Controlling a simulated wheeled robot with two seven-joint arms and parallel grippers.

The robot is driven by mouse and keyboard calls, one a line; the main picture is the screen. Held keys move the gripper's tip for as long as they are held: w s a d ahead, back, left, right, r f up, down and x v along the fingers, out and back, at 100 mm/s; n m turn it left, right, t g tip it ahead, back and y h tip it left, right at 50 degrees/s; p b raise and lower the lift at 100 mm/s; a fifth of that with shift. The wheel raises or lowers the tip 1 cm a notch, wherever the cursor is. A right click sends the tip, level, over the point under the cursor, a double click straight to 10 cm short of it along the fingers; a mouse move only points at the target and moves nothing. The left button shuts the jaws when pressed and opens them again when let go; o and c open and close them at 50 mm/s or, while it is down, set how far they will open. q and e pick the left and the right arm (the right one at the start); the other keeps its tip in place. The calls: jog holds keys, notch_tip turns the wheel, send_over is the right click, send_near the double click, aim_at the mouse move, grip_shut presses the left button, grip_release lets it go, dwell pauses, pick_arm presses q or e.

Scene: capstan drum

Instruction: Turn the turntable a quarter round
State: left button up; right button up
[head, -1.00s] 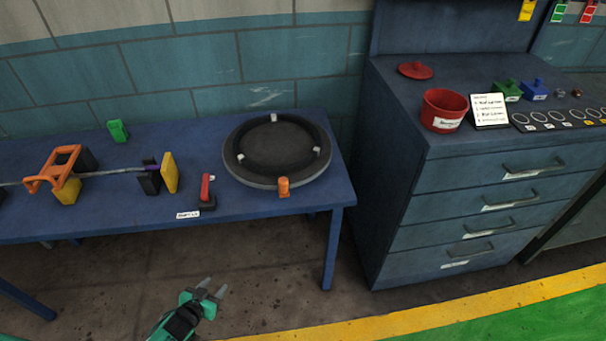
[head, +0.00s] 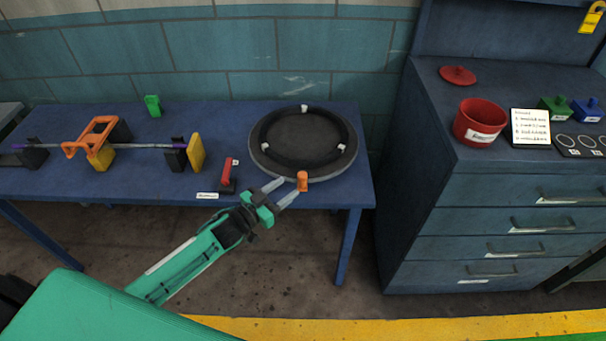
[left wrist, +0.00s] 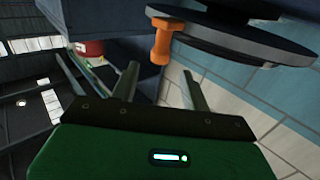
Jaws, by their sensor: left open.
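The turntable (head: 268,165) is a dark round disc with a raised black ring and several white blocks on it, at the right end of the blue table. An orange knob (head: 303,180) stands at its front rim. The knob also shows in the left wrist view (left wrist: 161,45), below the disc's edge (left wrist: 245,42) in that picture. My left gripper (head: 282,192) is open at the table's front edge, its fingers pointing toward the knob. In the left wrist view the knob appears beyond and between the open fingertips (left wrist: 160,72), not clasped. My right gripper is not in view.
Left of the turntable, a red-handled lever (head: 226,173) stands close to my left gripper. Further left are an orange frame on a rod (head: 92,137), a yellow block (head: 196,153) and a green block (head: 152,105). A blue drawer cabinet (head: 440,195) stands at right.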

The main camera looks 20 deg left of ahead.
aim_at(299, 179)
pick_arm(q)
jog(key=p+x, duration=0.1)
jog(key=x, duration=0.6)
jog(key=shift+w+d, duration=0.15)
jog(key=shift+w, duration=0.1)
grip_shut()
